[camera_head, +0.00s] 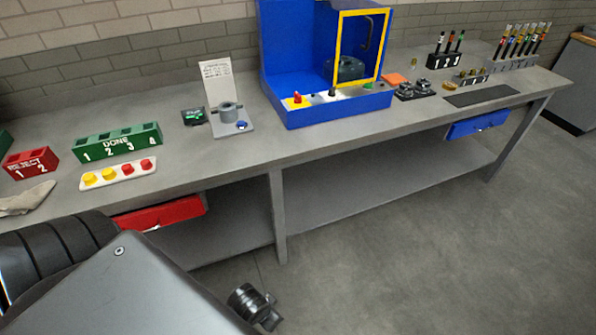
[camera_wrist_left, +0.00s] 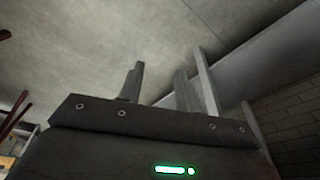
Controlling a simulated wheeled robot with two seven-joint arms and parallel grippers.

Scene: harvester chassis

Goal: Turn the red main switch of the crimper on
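The crimper (camera_head: 272,60) is a blue machine with a yellow-framed window, standing at the back middle of the bench. Its red main switch (camera_head: 297,98) sits on a yellow patch at the left of the front panel. It is too small to tell which way it is turned. My left gripper (camera_wrist_left: 167,68) shows in the left wrist view with its two fingers apart and nothing between them. In the head view its fingers cannot be made out, and nothing of mine touches the crimper. My right gripper is in neither view.
On the grey bench (camera_head: 215,150) stand a green DONE rack (camera_head: 117,143), a red REJECT rack (camera_head: 30,163), a button strip (camera_head: 118,174) and a grey cup fixture (camera_head: 230,113). A red drawer (camera_head: 160,213) and blue drawer (camera_head: 478,124) hang below.

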